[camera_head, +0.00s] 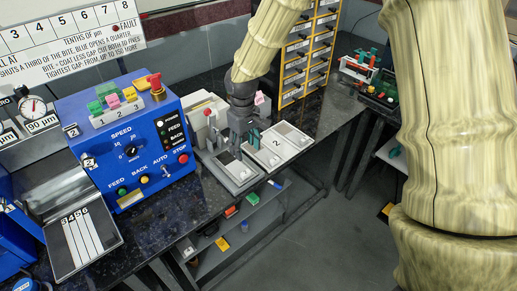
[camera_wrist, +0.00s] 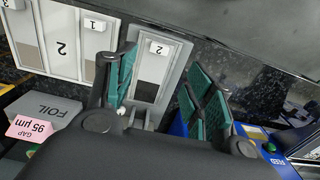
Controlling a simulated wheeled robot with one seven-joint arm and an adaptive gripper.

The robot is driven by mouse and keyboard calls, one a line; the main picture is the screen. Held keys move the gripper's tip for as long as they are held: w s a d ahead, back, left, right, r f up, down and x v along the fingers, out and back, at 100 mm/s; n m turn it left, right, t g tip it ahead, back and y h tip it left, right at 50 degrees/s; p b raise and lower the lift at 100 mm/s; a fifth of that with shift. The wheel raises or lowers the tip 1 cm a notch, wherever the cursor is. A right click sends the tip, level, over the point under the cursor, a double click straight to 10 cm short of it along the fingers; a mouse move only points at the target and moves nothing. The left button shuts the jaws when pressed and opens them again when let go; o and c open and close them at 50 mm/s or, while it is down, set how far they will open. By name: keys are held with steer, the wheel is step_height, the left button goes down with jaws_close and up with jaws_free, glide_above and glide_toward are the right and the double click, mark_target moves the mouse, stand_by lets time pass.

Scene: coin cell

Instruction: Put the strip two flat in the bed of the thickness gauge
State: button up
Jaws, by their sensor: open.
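My gripper (camera_head: 248,138) is open, with teal finger pads. In the wrist view it (camera_wrist: 163,95) spans a grey frame (camera_wrist: 180,75), with nothing visibly clamped. In that frame lies a plate with a small white tag marked 2 and a dark lower part, apparently strip two (camera_wrist: 152,68). In the head view the frame (camera_head: 238,180) sits on the dark bench beneath and left of the gripper. A round dial (camera_head: 32,106), perhaps the thickness gauge, is at the far left above a 90 µm label. Its bed cannot be made out clearly.
A blue machine (camera_head: 125,140) with buttons stands left of the gripper. A white panel (camera_head: 288,147) marked 2 lies right of the frame. A tray (camera_head: 62,262) with several numbered lanes is at lower left. Yellow drawers (camera_head: 308,55) stand behind. A pink 95 µm card (camera_wrist: 30,129) is near a FOIL block (camera_wrist: 50,110).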

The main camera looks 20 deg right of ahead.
steer(key=s+a+f+m+y, duration=0.1)
steer(key=s+f, duration=0.7)
steer(key=f, duration=0.3)
steer(key=s+a+f+m+y, duration=0.1)
steer(key=s+f, duration=0.7)
steer(key=f, duration=0.3)
steer(key=s+d+f, duration=0.1)
steer(key=s+f, duration=0.2)
steer(key=s, duration=0.3)
steer(key=s+d+f+m+h, duration=0.1)
steer(key=s+d+f, duration=0.1)
steer(key=s, duration=0.5)
steer(key=s+d+f+m+h, duration=0.1)
steer(key=s+d+f, duration=0.1)
steer(key=s+f, duration=0.2)
steer(key=s, duration=0.3)
steer(key=shift+s+d+f, duration=0.15)
steer(key=shift+d+f, duration=0.05)
steer(key=shift+f, duration=0.05)
